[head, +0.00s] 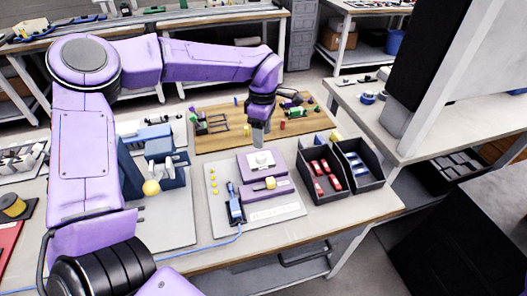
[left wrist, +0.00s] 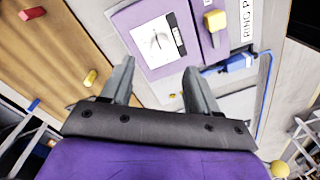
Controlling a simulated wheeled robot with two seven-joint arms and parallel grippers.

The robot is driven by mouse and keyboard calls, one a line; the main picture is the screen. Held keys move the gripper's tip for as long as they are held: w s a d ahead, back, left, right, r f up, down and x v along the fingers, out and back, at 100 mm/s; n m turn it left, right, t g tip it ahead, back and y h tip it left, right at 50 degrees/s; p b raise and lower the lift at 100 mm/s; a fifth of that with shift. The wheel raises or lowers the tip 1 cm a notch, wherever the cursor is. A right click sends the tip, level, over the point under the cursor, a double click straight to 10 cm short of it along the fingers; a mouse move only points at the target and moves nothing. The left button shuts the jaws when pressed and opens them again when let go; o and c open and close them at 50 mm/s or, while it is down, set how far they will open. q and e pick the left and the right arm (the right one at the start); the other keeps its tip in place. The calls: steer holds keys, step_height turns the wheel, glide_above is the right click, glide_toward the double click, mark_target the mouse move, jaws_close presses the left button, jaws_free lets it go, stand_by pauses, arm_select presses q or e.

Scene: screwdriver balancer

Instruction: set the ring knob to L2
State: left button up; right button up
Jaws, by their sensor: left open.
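In the left wrist view the white plate (left wrist: 158,40) shows thin dark marks, too small to read. A second purple box beside it bears a yellow block-like knob (head: 271,183), also in the left wrist view (left wrist: 213,20). A label reading "RING P..." (left wrist: 247,20) is cut off. I cannot tell any L2 mark. My left gripper (head: 258,140) is open and empty, above and just behind the pale knob, apart from it. My right gripper is not in view.
A blue screwdriver-like tool (head: 236,205) with a cable lies left of the boxes. Black bins (head: 324,191) with red and blue-grey parts stand to the right. A wooden board (head: 210,143) with small parts lies behind. Blue fixtures (head: 130,175) stand at left.

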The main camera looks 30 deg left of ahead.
mark_target(261, 155)
arm_select(q)
steer(key=f, duration=0.7)
steer(key=shift+s+f+p, duration=0.25)
steer(key=shift+p, duration=0.05)
steer(key=c, duration=1)
